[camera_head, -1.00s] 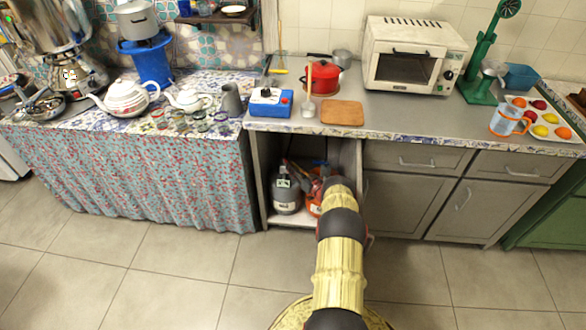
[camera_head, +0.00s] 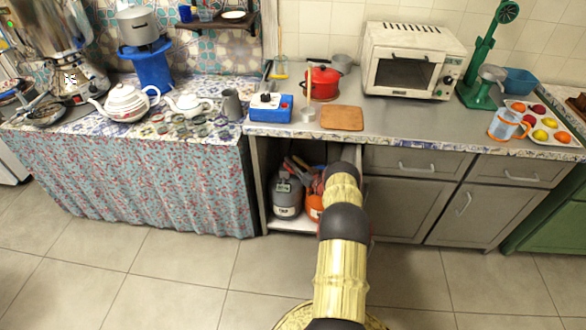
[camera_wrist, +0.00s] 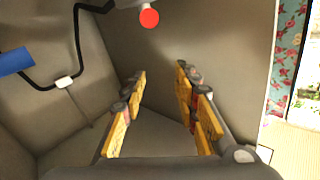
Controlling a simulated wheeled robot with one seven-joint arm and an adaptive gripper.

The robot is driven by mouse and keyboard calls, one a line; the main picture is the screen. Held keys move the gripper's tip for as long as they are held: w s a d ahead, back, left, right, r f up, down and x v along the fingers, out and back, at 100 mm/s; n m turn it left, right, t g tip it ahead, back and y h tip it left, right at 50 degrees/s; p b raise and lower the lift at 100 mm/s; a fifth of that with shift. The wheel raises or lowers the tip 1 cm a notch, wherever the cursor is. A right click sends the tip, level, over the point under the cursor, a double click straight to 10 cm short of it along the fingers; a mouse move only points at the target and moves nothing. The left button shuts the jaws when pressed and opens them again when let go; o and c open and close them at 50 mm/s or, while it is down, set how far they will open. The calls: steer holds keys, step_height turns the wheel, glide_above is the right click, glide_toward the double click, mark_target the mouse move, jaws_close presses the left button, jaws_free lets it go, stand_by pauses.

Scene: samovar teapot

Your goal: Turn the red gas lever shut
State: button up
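In the wrist view, a red round part (camera_wrist: 149,18) sits at the top on a grey fitting, with a black hose (camera_wrist: 78,50) running off to the left. It may be the red gas lever seen end-on; I cannot tell its turn position. My gripper (camera_wrist: 162,76) is open, its two yellow fingers apart with nothing between them. The red part shows above and beyond the fingertips, apart from them. In the head view, my arm reaches into the open cabinet under the counter and hides my gripper; I cannot make out the lever there.
A grey gas cylinder (camera_head: 286,196) and an orange one (camera_head: 314,206) stand in the cabinet, close left of my arm. Cabinet walls (camera_wrist: 220,40) surround my gripper. A blue object (camera_wrist: 15,62) is at the left. The floor (camera_head: 180,285) in front is clear.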

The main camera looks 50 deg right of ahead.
steer(key=shift+r, duration=1.3)
steer(key=shift+c, duration=0.4)
